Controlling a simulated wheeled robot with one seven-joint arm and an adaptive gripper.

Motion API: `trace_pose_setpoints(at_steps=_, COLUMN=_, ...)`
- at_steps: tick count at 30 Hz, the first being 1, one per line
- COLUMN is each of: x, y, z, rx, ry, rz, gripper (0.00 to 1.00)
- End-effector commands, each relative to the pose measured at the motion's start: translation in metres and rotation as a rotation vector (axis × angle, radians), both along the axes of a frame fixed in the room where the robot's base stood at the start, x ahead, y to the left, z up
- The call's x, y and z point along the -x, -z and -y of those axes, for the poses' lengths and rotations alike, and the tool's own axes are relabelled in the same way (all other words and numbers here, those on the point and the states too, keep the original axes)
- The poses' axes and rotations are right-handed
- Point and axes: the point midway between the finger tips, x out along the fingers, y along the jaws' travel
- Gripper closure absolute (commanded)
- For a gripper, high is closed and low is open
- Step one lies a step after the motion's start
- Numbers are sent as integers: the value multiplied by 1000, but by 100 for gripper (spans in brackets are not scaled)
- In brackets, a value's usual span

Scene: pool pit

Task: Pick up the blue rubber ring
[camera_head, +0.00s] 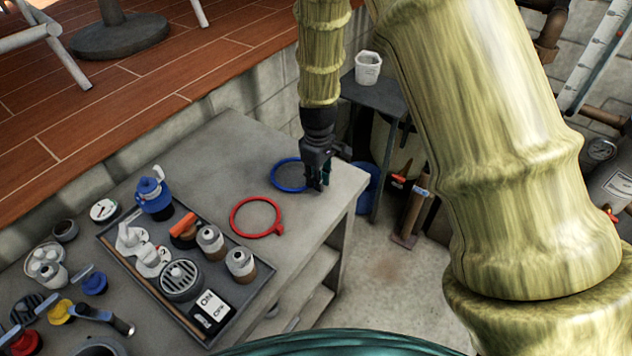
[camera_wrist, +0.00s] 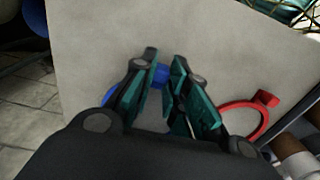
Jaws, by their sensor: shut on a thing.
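The blue rubber ring (camera_head: 288,175) lies at the far right end of the grey bench, partly hidden behind my gripper in the head view. My gripper (camera_head: 318,186) points down over the ring's right side. In the wrist view a blue part of the ring (camera_wrist: 161,74) shows between the teal fingers of my gripper (camera_wrist: 164,80), which are shut on it. The rest of the ring is mostly hidden there by the fingers and the gripper's body. I cannot tell whether the ring is clear of the bench top.
A red ring (camera_head: 256,216) with a tab lies close by on the bench (camera_head: 218,160). A dark tray (camera_head: 262,285) with fittings and bottles stands nearer. The bench's right edge is close to my gripper, with a blue bucket (camera_head: 366,187) beyond.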

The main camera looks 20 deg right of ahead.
Motion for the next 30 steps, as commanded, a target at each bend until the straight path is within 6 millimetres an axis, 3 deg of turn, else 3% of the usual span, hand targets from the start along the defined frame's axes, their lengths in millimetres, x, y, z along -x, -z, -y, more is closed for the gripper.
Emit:
trace_pose_setpoints(at_steps=6, x=0, y=-21, z=0, rx=0, ry=0, rz=2, gripper=100)
trace_pose_setpoints(at_steps=21, x=103, y=-29, z=-29, rx=0, ry=0, rz=0, gripper=100)
trace_pose_setpoints(at_steps=30, x=144, y=-35, z=-40, rx=1, ry=-1, rz=1, gripper=100)
